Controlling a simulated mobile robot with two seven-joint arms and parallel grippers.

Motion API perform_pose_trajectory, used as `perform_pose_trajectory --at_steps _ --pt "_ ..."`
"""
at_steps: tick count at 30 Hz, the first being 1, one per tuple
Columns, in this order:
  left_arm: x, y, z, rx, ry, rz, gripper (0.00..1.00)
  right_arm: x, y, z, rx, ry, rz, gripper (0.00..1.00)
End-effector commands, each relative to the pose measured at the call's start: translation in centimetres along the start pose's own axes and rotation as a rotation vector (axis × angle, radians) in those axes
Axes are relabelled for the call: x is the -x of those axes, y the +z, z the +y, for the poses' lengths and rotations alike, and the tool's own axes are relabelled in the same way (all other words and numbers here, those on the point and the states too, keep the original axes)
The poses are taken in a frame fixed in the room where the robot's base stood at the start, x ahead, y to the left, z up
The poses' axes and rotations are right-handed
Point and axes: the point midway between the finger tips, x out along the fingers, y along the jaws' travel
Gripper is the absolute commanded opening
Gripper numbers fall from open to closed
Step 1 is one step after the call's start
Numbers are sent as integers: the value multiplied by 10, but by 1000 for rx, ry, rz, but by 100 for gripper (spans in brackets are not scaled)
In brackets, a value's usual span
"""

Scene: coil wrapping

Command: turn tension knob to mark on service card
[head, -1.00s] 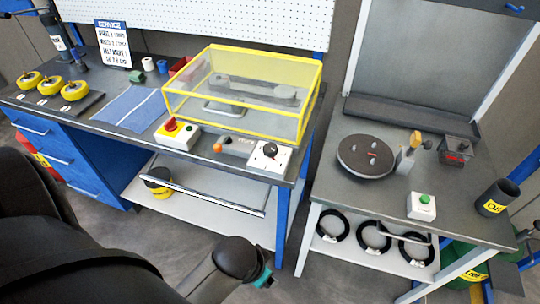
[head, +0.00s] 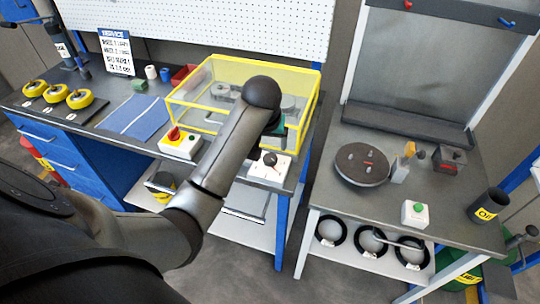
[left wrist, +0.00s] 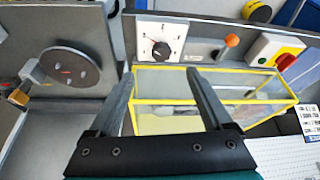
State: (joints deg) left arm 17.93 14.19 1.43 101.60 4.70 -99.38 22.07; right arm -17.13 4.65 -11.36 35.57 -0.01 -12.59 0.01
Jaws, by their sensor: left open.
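The tension knob is a black dial on a white box (head: 268,166) at the front edge of the left bench. In the left wrist view the knob (left wrist: 161,50) shows with tick marks around it. The service card (head: 116,52) stands at the back left of the bench; its text is too small to read. My left gripper (left wrist: 160,74) is open and empty. Its fingertips point towards the knob and appear apart from it. In the head view my arm hides most of this gripper. My right gripper is not in view.
A yellow-framed clear guard (head: 190,102) stands behind the knob box. A red-knobbed switch box (head: 180,144) is to its left. An orange-tipped lever (left wrist: 230,42) is beside the knob in the left wrist view. A turntable (head: 350,168) sits on the right bench.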

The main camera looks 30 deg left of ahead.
Motion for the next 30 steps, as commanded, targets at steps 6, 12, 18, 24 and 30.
perform_pose_trajectory --at_steps 6,12,18,24,30 --pt "0 -16 -2 42 -2 1 84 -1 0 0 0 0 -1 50" --pt "-26 -15 -3 41 -3 -2 84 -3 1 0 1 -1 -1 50" --pt "-58 -16 -2 40 -2 0 84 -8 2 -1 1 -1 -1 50" --pt "-88 -16 -2 40 -2 0 84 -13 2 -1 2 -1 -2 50" --pt "-116 -16 -2 41 -2 1 84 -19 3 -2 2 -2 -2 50"
